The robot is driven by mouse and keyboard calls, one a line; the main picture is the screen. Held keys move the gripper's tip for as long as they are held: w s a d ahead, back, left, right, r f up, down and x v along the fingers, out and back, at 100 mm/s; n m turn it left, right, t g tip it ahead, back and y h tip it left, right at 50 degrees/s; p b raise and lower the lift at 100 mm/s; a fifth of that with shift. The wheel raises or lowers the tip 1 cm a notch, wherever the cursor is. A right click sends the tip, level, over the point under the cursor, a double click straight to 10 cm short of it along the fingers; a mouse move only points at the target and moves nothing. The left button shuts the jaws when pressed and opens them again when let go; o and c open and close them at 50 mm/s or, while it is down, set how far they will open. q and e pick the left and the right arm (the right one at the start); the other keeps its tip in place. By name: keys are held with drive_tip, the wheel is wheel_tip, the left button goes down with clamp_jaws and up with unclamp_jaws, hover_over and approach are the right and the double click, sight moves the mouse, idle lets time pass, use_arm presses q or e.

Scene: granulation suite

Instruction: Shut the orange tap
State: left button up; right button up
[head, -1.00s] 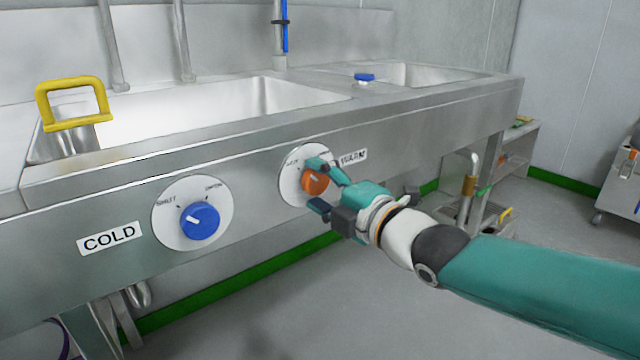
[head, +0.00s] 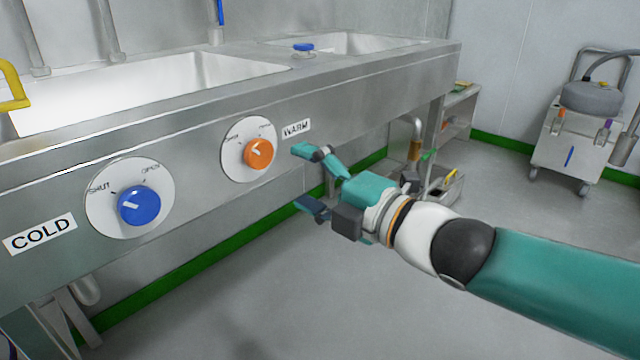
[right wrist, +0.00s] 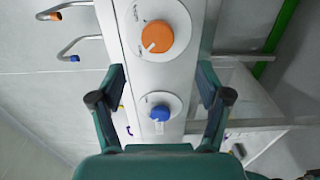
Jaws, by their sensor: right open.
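The orange tap (head: 260,153) is a round knob on a white dial plate on the sink's front panel, beside the WARM label. Its white mark points up and left, towards the SHUT side of the dial. It also shows in the right wrist view (right wrist: 157,37). My right gripper (head: 304,178) is open and empty, to the right of the orange tap and apart from it. In the right wrist view, nothing is between its fingers (right wrist: 161,80) at close range. My left gripper is not in view.
A blue knob (head: 139,206) sits on a similar dial beside the COLD label (head: 40,234), left of the orange tap. A steel sink (head: 380,85) runs above the panel. A wheeled cart (head: 570,150) stands at the back right. The floor below is largely clear.

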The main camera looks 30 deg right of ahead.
drive_tip(key=shift+v, duration=1.2)
